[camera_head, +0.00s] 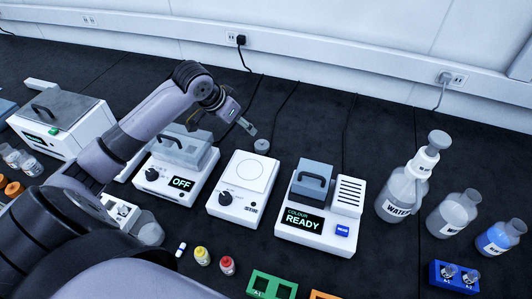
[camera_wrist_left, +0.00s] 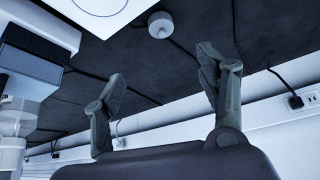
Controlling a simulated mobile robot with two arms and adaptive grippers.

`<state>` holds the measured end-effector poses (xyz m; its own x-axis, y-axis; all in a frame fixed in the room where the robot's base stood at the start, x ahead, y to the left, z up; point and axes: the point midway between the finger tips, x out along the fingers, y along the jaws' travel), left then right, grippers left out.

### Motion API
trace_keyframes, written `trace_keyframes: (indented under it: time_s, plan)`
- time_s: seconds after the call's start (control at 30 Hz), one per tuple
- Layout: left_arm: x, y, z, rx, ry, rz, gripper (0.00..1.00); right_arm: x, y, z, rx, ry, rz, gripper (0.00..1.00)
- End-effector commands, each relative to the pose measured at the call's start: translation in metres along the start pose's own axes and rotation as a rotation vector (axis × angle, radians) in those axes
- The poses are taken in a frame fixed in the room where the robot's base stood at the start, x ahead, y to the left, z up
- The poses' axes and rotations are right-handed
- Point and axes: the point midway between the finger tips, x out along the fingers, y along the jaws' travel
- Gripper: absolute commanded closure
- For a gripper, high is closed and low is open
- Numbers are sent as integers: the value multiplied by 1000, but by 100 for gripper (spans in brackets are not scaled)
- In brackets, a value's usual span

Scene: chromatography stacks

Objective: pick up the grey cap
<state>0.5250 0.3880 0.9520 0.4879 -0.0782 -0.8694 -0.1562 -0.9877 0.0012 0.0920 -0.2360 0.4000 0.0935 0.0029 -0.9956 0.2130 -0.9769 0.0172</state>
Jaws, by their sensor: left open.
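The grey cap (camera_head: 262,146) is a small round piece on the dark bench, behind the stirrer with the white plate. It also shows at the top of the left wrist view (camera_wrist_left: 160,24), beyond the fingertips and roughly between them. My left gripper (camera_head: 230,122) is above the bench, to the left of the cap in the head view. Its two fingers are spread and empty in the left wrist view (camera_wrist_left: 161,66), apart from the cap. My right gripper is out of view.
The stirrer (camera_head: 238,198) stands in front of the cap. The colour reader (camera_head: 313,238) is at its right and a device marked OFF (camera_head: 170,183) at its left. Cables run across the bench behind. A water bottle (camera_head: 398,195) stands farther right.

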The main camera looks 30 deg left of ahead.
Motion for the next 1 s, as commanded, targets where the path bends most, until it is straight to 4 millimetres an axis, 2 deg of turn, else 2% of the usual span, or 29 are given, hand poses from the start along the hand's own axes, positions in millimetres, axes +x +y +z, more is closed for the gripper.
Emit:
trace_keyframes:
  time_s: [0.03,0.17,0.27,0.5,0.7,1.0]
  plan:
    - [10,0,6,0,1,-1,34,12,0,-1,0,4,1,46]
    - [15,0,7,-1,1,1,34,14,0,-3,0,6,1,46]
    - [27,1,6,-3,-1,3,34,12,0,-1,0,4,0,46]
    - [78,1,5,-4,0,4,34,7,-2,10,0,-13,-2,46]
    - [117,0,6,-3,0,1,34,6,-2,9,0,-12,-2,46]
    - [139,-1,5,0,1,0,34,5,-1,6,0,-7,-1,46]
